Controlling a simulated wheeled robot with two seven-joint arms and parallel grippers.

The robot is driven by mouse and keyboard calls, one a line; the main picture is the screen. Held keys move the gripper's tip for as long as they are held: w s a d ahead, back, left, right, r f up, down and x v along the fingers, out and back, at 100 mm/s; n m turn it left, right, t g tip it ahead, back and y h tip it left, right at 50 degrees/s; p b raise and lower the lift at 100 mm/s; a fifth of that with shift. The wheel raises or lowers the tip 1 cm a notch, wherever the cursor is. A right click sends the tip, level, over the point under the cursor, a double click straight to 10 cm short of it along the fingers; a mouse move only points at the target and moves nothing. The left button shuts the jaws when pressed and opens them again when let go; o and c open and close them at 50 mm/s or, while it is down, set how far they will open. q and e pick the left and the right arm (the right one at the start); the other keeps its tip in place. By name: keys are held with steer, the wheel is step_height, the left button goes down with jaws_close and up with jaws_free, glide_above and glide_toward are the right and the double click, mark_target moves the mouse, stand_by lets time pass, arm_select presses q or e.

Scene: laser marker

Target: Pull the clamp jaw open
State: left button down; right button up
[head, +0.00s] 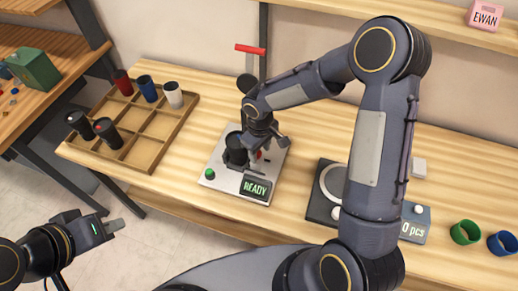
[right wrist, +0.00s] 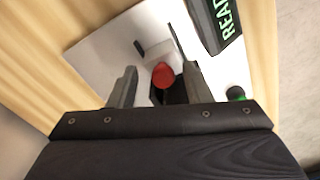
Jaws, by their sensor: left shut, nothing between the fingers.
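The laser marker (head: 222,183) is a pale plate on the table, with a lit READY display (head: 256,187) and a green button (head: 210,173). My right gripper (head: 268,147) is low over the plate. In the right wrist view its fingers (right wrist: 157,88) are apart, on either side of a red knob (right wrist: 162,75), with gaps visible on both sides. The clamp jaw itself is hard to make out. My left gripper (head: 117,226) is shut and empty, off the table's front left.
A wooden compartment tray (head: 150,158) with several dark, red, blue and white cups stands left. A scale (head: 322,207) reading "0 pcs" stands right, partly behind my right arm.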

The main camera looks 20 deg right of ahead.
steer(key=shift+a, duration=0.1)
steer(key=shift+w+r, duration=0.1)
steer(key=shift+r, duration=0.25)
steer(key=shift+r+b, duration=0.45)
steer(key=shift+r, duration=3.1)
steer(key=s+d+r+m+t+y, duration=0.1)
steer(key=s+d+r+m+t, duration=0.1)
steer(key=s, duration=0.5)
steer(key=s+d+r+m+t+y, duration=0.1)
steer(key=s+d+r+m, duration=0.1)
steer(key=s+r, duration=0.3)
steer(key=s+d+r+m+t+y, duration=0.1)
steer(key=s+d+r+m+t, duration=0.1)
steer(key=s, duration=0.8)
steer(key=shift+d+r+m+t+y, duration=0.35)
steer(key=shift+d+r+m, duration=0.2)
steer(key=shift+r+m, duration=0.5)
